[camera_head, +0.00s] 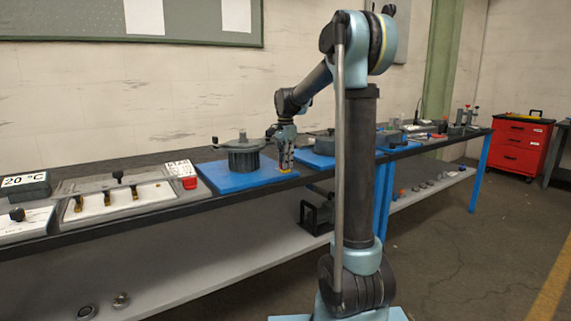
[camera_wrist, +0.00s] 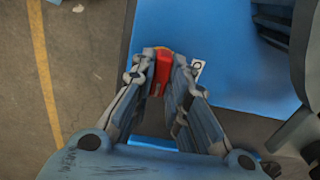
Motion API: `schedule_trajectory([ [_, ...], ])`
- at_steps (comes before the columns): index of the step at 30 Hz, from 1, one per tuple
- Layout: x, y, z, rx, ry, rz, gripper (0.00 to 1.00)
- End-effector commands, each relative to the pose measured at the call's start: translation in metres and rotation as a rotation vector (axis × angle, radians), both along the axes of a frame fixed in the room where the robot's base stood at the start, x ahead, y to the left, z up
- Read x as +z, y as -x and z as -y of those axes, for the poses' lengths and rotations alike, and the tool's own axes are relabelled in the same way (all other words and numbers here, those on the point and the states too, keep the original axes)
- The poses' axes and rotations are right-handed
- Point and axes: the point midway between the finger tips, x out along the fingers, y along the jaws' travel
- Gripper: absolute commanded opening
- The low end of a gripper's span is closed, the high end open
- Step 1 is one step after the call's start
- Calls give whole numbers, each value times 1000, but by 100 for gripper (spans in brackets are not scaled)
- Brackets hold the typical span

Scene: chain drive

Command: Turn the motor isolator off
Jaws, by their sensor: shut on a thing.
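A red handle (camera_wrist: 160,74), seemingly the motor isolator's, shows in the wrist view at the front edge of a blue board. A little yellow shows behind its far end. My gripper (camera_wrist: 163,62) is shut on the red handle, with one finger on each side. A small white label (camera_wrist: 197,68) with a dark mark, perhaps an O, sits just right of the fingertips. In the head view, my gripper (camera_head: 285,165) points down at the front of the blue board, and the handle is hidden between the fingers. The handle's exact angle is unclear.
A grey round housing (camera_head: 243,157) stands on the blue board (camera_head: 228,181) left of my gripper. A panel with levers (camera_head: 118,198) and a red block (camera_head: 188,182) lie farther left. A red tool cabinet (camera_head: 521,146) stands at the far right. The floor in front is clear.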

Motion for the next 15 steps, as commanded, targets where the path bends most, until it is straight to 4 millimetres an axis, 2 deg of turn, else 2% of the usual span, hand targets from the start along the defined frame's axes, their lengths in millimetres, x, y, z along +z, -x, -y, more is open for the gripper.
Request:
schedule_trajectory([
  [8,1,-2,-1,144,-2,3,0],
  [15,1,-2,-1,358,-2,4,0],
])
